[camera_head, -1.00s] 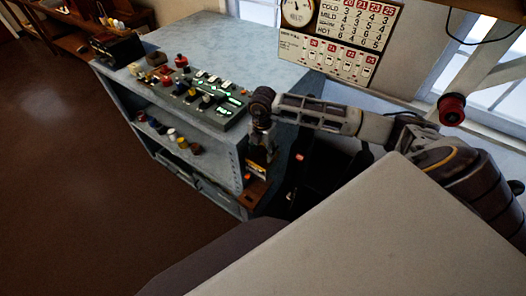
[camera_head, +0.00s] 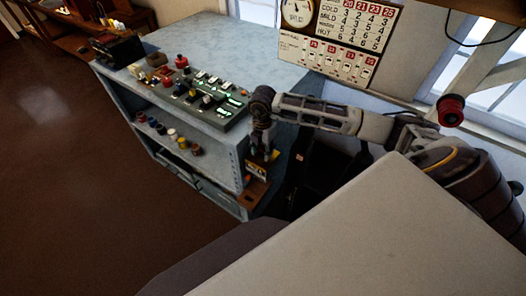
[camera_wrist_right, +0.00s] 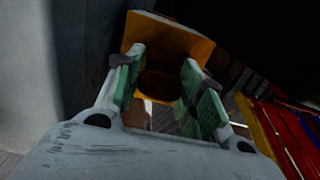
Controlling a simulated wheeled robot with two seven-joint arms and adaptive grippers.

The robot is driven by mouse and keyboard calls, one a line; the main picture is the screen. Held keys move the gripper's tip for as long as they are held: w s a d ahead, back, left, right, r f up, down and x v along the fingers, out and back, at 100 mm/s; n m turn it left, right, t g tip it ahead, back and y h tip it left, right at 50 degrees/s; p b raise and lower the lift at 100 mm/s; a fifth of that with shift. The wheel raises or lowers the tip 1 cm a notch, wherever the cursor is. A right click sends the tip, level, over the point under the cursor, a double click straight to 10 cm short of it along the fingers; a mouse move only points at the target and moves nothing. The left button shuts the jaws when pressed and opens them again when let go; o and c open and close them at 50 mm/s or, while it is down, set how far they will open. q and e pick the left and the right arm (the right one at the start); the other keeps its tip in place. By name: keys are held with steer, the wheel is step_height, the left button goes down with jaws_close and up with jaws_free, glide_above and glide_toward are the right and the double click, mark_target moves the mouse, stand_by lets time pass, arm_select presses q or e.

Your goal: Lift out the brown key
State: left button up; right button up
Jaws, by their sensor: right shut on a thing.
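My right gripper (camera_head: 264,155) points down at the near right corner of the grey cabinet in the head view. In the right wrist view its green-padded fingers (camera_wrist_right: 162,88) stand either side of a dark brown piece (camera_wrist_right: 160,82), which looks like the brown key, and are shut on it. An orange-yellow plate (camera_wrist_right: 172,38) lies just beyond the fingertips, around the top of the brown piece. The picture is dark, so the key's full shape and lower end are hidden. My left gripper is not in view.
The grey cabinet (camera_head: 235,55) carries a green-lit control panel (camera_head: 208,97) and several coloured knobs. Small coloured pots stand on its shelf. A brown ledge (camera_head: 252,193) is below my gripper. Red and yellow bars (camera_wrist_right: 270,125) are close at the right in the wrist view.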

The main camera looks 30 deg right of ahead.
steer(key=shift+r+p, duration=1.45)
steer(key=shift+r, duration=1.15)
steer(key=shift+r, duration=0.2)
steer(key=shift+r, duration=0.1)
steer(key=s+a+r+p, duration=0.1)
steer(key=a+r+p, duration=0.2)
steer(key=a+r, duration=0.1)
steer(key=shift+s+r, duration=0.4)
